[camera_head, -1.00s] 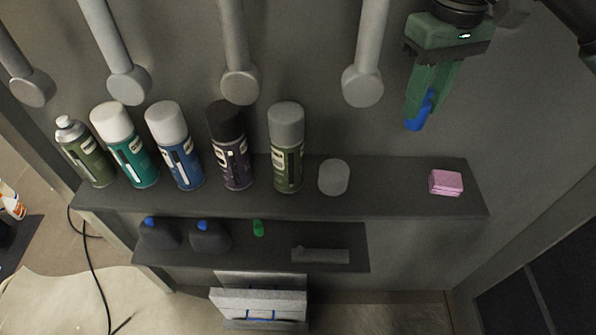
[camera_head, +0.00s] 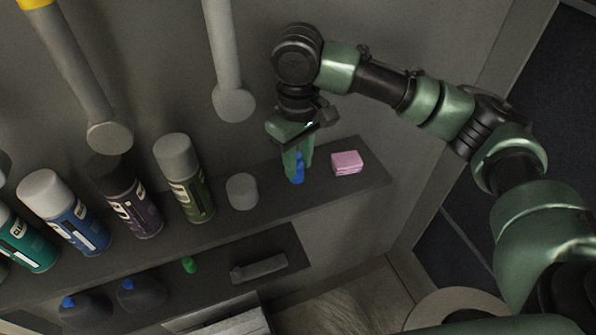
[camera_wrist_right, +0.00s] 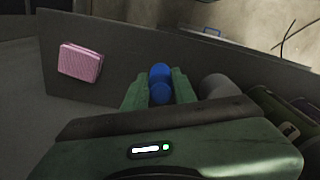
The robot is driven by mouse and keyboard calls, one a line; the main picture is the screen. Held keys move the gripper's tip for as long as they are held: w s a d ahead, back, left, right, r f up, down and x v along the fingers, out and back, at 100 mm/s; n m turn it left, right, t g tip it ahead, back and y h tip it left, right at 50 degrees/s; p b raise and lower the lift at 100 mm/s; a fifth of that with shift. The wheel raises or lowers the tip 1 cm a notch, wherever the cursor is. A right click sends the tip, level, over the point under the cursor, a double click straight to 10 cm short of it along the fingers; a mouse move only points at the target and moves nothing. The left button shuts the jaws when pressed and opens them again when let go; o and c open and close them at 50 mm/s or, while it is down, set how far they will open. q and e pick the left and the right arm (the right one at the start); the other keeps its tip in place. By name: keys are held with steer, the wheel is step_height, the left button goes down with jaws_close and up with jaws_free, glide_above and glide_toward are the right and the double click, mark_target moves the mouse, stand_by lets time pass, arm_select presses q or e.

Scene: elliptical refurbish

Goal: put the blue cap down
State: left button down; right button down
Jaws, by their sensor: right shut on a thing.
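The blue cap (camera_head: 298,170) is between the fingers of my right gripper (camera_head: 297,165), which is shut on it. In the head view the cap shows at the fingertips, over the upper shelf (camera_head: 255,222), between the grey cap (camera_head: 242,191) and the pink block (camera_head: 347,162). I cannot tell whether it touches the shelf. In the right wrist view the blue cap (camera_wrist_right: 160,80) sits between the two green fingers, with the pink block (camera_wrist_right: 80,62) to its left and the grey cap (camera_wrist_right: 215,85) to its right. My left gripper is not in view.
Several spray cans, the nearest one green with a grey cap (camera_head: 184,178), stand on the shelf to the left. A lower shelf holds dark bottles with blue caps (camera_head: 140,293), a small green item (camera_head: 189,265) and a grey bar (camera_head: 259,268). Grey rods (camera_head: 233,104) hang above.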

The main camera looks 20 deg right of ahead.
mark_target(298, 166)
steer(key=shift+f+p, duration=0.3)
steer(key=shift+f, duration=1.8)
steer(key=c, duration=1.1)
jaws_free()
steer(key=shift+f, duration=0.1)
